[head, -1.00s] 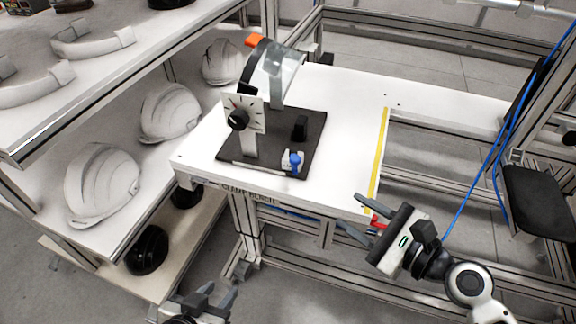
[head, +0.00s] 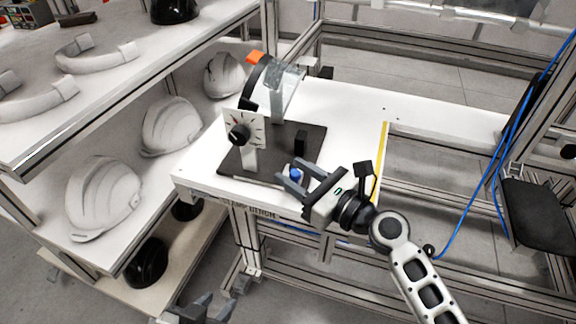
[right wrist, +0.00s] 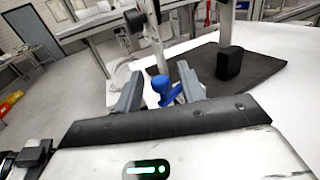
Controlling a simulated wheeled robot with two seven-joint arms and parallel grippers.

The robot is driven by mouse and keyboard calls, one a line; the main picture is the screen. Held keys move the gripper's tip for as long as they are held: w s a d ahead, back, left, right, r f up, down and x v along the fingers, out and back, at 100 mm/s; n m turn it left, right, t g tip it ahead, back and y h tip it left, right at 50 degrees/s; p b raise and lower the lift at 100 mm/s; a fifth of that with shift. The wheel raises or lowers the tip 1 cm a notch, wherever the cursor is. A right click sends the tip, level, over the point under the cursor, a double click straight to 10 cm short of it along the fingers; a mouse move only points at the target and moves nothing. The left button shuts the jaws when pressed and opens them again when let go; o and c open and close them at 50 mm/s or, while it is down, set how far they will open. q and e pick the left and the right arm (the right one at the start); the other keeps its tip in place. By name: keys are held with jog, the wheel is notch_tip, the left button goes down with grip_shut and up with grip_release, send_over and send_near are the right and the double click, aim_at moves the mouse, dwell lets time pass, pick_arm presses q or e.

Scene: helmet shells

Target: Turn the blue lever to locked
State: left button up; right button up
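The blue lever (head: 296,175) sits at the front edge of a dark base plate (head: 308,136) on the white bench. In the right wrist view the blue lever (right wrist: 163,88) shows between the fingers, with its round knob end toward the right. My right gripper (head: 293,176) is open, with its fingers at either side of the lever; I cannot tell whether they touch it. The gripper also shows in the right wrist view (right wrist: 158,85). The lever's mount is mostly hidden by the fingers. My left gripper (head: 207,305) is low at the bottom edge, away from the bench, with its fingers apart.
A dial panel (head: 243,131) with a black knob and a clear visor (head: 285,85) stand on the plate. A black block (head: 301,140) stands behind the lever. White helmets (head: 104,196) line the shelf at left. The bench right of the plate is clear.

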jog(key=shift+x, duration=1.15)
grip_shut()
